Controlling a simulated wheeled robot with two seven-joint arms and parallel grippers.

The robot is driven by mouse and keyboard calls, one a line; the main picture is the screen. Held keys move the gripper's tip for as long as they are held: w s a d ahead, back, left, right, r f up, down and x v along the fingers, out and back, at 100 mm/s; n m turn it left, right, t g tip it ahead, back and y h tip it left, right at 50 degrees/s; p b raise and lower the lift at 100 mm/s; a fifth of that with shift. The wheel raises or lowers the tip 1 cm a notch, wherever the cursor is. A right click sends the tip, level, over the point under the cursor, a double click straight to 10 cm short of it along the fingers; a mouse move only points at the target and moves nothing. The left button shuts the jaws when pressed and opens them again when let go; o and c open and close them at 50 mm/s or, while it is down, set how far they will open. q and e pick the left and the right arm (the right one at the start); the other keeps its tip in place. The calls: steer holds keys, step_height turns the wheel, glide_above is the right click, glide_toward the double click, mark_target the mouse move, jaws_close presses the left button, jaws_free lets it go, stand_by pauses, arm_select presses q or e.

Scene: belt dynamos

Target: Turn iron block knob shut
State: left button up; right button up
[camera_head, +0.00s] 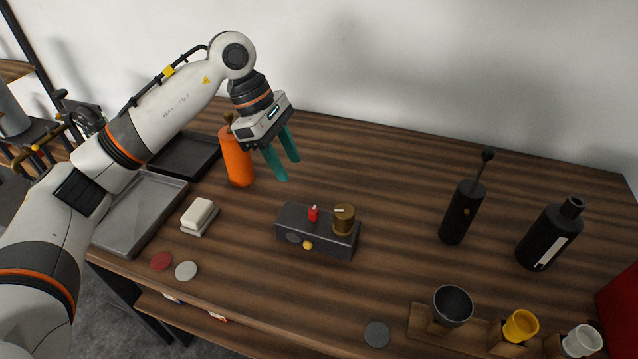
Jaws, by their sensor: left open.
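The dark iron block (318,233) sits near the middle of the wooden table. A brass-coloured knob (344,219) with a pale mark stands on its top right. A small red part (313,213) is on its top, and a round yellow button (307,245) is on its front. My left gripper (288,170) is open, with teal fingers pointing down. It hangs above the table, behind and to the left of the block, apart from it, with nothing between its fingers. My right gripper is not in the picture.
An orange bottle (238,162) stands just left of my left gripper. A grey tray (140,212) and a white block (199,213) lie left. A black grinder-like bottle (461,212) and black bottle (549,234) stand right. Cups, including a yellow one (521,325), are front right.

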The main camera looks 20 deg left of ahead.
mark_target(313, 209)
arm_select(q)
steer(key=p+x, duration=0.3)
steer(key=x, duration=0.7)
steer(key=shift+w+d+f, duration=0.15)
steer(key=shift+d, duration=0.05)
steer(key=shift+d+f, duration=0.25)
steer(key=shift+f, duration=0.4)
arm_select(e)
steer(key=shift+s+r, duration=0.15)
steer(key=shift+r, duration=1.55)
arm_select(q)
jaws_close()
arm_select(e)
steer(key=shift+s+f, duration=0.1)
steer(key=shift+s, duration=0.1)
